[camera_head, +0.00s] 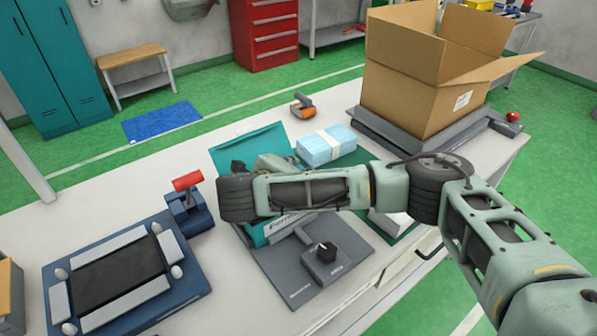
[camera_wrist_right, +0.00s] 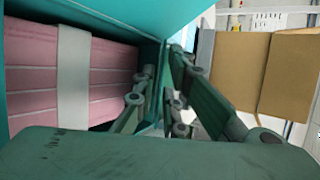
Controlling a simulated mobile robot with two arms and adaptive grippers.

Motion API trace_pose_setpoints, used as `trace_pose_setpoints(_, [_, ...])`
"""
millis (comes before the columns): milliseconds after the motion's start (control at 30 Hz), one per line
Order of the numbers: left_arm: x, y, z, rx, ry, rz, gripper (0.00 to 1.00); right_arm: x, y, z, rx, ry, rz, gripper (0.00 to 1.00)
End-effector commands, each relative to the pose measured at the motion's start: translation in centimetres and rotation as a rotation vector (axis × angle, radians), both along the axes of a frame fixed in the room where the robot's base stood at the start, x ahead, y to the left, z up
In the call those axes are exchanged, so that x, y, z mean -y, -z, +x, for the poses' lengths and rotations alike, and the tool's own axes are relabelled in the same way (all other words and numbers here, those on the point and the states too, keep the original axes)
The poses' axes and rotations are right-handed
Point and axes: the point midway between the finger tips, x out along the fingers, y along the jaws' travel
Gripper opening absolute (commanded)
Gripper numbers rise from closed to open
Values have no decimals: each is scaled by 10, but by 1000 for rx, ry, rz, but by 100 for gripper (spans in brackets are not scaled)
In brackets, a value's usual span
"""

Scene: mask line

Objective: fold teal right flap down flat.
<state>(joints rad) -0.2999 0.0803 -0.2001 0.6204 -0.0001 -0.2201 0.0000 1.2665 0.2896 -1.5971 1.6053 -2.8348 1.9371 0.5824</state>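A teal carton stands on the white table, mostly hidden behind my right arm in the head view. Its raised teal panel (camera_head: 250,146) leans up at the far side, and its lettered front (camera_head: 258,235) shows below my arm. In the right wrist view, a pink bundle with a white band (camera_wrist_right: 104,75) lies inside the carton, beside a teal wall. My right gripper (camera_wrist_right: 165,88) has its fingers close together at the carton's teal edge. I cannot tell which panel is the right flap, or whether the fingers touch it. My left gripper is out of view.
A blue banded bundle (camera_head: 327,146) lies on a green mat behind my arm. A large open cardboard box (camera_head: 405,85) stands at the back right.

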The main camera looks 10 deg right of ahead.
Motion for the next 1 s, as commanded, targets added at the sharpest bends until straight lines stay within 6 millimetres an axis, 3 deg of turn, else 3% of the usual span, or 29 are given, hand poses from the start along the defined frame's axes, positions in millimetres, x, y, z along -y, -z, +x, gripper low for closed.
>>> trace_pose_setpoints(467, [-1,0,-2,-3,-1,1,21,0,-7,1,2,0,1,21])
trace_pose_setpoints(800, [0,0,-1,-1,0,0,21,0,-70,1,6,0,0,21])
trace_pose_setpoints(1000, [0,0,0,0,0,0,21,0,-93,1,3,-1,-2,21])
